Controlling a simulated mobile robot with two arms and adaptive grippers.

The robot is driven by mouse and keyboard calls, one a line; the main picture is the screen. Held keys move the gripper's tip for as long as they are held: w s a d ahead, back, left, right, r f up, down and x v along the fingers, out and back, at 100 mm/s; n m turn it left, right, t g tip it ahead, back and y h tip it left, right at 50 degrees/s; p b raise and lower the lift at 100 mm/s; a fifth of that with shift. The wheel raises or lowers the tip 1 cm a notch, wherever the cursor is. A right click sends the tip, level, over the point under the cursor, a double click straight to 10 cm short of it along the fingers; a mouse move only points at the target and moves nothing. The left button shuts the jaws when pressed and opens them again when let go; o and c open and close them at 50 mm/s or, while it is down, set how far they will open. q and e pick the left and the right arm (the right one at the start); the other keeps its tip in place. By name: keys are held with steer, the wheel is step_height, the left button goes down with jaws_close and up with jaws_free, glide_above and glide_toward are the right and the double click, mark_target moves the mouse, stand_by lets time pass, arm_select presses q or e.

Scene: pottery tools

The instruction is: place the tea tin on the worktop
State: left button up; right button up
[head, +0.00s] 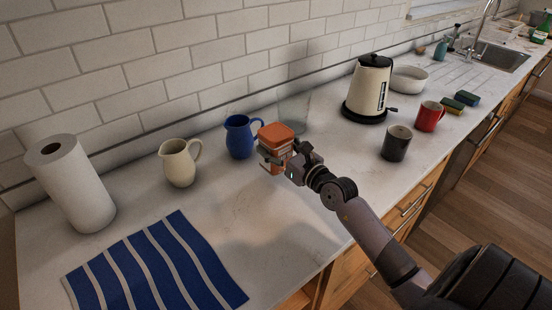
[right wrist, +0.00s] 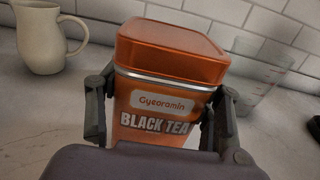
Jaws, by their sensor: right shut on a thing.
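The orange tea tin (head: 277,133), with a "BLACK TEA" label, is upright or nearly so above or on the worktop (head: 225,205). My right gripper (head: 275,158) is shut on its sides. In the right wrist view the tin (right wrist: 165,102) stands between the two fingers (right wrist: 160,115), lid up and label facing the camera. Its base is hidden there, and I cannot tell whether it touches the worktop. My left gripper is in neither view.
A blue jug (head: 240,137) is just left of the tin, with a cream jug (head: 179,163) further left. A clear glass container (head: 295,110) stands behind the tin. A kettle (head: 370,85) and dark mug (head: 396,143) are right. A striped cloth (head: 155,270) lies front left.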

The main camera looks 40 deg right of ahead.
step_height(320, 180, down, 4)
steer(key=shift+r, duration=0.1)
steer(key=shift+f+b, duration=0.25)
steer(key=shift+b, duration=0.2)
steer(key=o, duration=1.4)
steer(key=shift+c, duration=0.2)
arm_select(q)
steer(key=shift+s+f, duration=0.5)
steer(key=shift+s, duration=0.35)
arm_select(e)
steer(key=shift+r+p, duration=0.25)
steer(key=shift+p, duration=0.05)
steer(key=s+b, duration=0.1)
steer(key=s, duration=0.7)
steer(key=s+b, duration=0.1)
steer(key=s, duration=0.2)
steer(key=shift+s+d+f+b, duration=0.1)
steer(key=shift+s+d+b, duration=0.2)
steer(key=shift+s+d, duration=0.1)
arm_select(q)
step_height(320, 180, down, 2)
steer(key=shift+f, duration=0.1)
arm_select(e)
steer(key=shift+s, duration=0.1)
